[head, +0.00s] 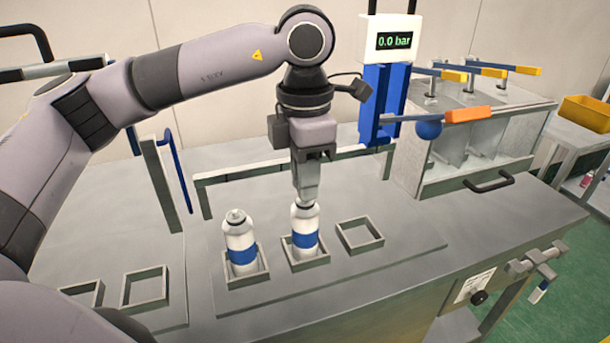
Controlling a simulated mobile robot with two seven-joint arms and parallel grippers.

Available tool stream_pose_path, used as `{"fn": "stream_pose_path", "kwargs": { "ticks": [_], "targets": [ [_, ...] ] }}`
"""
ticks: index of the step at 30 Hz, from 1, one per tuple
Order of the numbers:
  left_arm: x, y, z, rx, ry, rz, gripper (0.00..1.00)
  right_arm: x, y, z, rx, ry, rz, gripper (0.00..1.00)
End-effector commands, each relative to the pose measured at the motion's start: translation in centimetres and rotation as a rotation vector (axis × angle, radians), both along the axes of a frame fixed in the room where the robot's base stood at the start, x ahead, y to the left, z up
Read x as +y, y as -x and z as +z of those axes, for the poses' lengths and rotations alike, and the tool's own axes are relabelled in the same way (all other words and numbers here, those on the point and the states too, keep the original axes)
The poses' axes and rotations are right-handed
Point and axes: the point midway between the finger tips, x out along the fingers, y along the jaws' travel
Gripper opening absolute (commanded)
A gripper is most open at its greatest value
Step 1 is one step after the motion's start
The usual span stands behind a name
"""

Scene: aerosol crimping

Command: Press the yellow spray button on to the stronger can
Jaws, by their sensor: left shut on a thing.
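Two white spray cans with blue bands stand upright in square holders: the left can (240,243) and the middle can (305,228). The left can's metal valve top is bare. My left gripper (306,198) points straight down over the middle can. It is shut at the can's top, apparently on the can, and its fingers hide the valve there. I cannot see a yellow spray button anywhere. My right gripper is not in view.
The square holder (360,236) right of the cans is empty, as are those at the lower left (145,287). A blue stand with a display (395,41) reading 0.0 bar rises behind.

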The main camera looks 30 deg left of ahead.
Motion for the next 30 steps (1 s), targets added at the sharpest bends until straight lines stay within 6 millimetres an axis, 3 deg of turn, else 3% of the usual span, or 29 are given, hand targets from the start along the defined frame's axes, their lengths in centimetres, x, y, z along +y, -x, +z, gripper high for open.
{"fn": "stream_pose_path", "kwargs": {
  "ticks": [6,7,9,10,16,19,30],
  "targets": [
    [-0.01,-0.01,0.02,0.0,0.0,0.0,0.0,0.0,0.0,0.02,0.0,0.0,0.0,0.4],
    [-0.01,-0.01,0.02,0.0,0.0,0.0,0.23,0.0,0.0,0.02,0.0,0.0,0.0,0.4],
    [-0.01,-0.01,0.02,0.0,0.0,0.0,0.46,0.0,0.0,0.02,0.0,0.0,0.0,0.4],
    [0.0,-0.01,0.02,0.0,0.0,0.0,0.49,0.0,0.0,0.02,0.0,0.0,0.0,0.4],
    [0.0,-0.01,0.03,-0.001,-0.001,0.0,0.49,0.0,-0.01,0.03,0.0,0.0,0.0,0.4],
    [0.0,-0.01,0.03,-0.001,-0.001,0.0,0.79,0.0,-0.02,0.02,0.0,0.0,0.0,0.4],
    [0.01,-0.01,0.03,-0.001,-0.001,0.0,0.79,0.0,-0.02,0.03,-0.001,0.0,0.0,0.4]
  ]
}}
